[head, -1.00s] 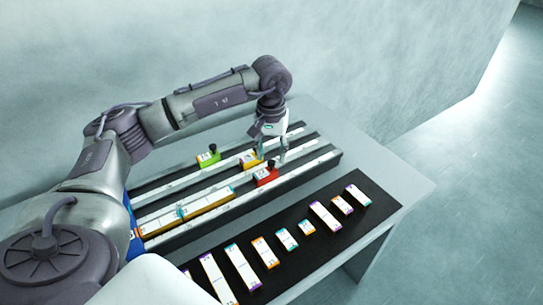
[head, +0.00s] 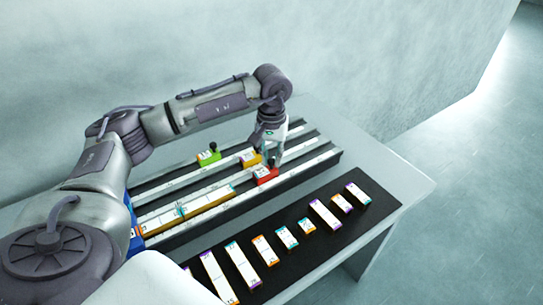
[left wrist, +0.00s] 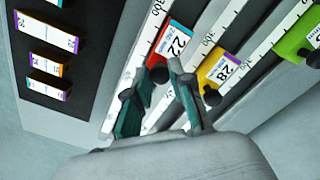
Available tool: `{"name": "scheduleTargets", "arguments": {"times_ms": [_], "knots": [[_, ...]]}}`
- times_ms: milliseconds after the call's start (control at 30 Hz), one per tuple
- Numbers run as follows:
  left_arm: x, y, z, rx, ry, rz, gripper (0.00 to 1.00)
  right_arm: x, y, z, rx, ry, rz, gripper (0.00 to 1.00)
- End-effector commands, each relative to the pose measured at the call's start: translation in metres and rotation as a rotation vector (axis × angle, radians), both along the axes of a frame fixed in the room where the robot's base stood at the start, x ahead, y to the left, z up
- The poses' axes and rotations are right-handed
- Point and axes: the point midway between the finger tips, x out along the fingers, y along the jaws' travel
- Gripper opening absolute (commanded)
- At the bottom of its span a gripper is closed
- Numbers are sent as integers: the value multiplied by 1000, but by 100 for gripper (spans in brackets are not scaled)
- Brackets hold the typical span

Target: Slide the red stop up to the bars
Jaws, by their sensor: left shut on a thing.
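The red stop (head: 265,176) sits on the front rail of the belt; it also shows in the left wrist view (left wrist: 172,40). Its black knob (left wrist: 159,72) is between the two fingers of my left gripper (left wrist: 158,85). In the head view my left gripper (head: 276,159) is right at the red stop, shut on it. The bars (head: 208,200) lie end to end on the front rail, left of the red stop, with a stretch of bare rail between. My right gripper is not in view.
A black mat (head: 335,232) with several loose labelled bars lies in front. The table's right end is clear.

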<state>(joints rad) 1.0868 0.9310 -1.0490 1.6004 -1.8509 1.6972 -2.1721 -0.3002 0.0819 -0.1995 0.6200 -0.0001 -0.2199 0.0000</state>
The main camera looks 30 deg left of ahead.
Motion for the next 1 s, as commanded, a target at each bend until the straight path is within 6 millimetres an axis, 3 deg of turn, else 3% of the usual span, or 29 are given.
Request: {"name": "scheduleTargets", "arguments": {"times_ms": [167,500,833,867,1000], "knots": [[-5,3,-1,0,-1,2,0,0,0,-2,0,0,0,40],[-65,28,-3,4,13,3,0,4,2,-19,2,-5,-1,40],[-68,28,-1,3,11,1,0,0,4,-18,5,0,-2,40],[-68,28,-1,3,11,1,24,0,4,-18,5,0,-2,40],[-67,28,-1,2,7,1,47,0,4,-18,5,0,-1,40]]}}
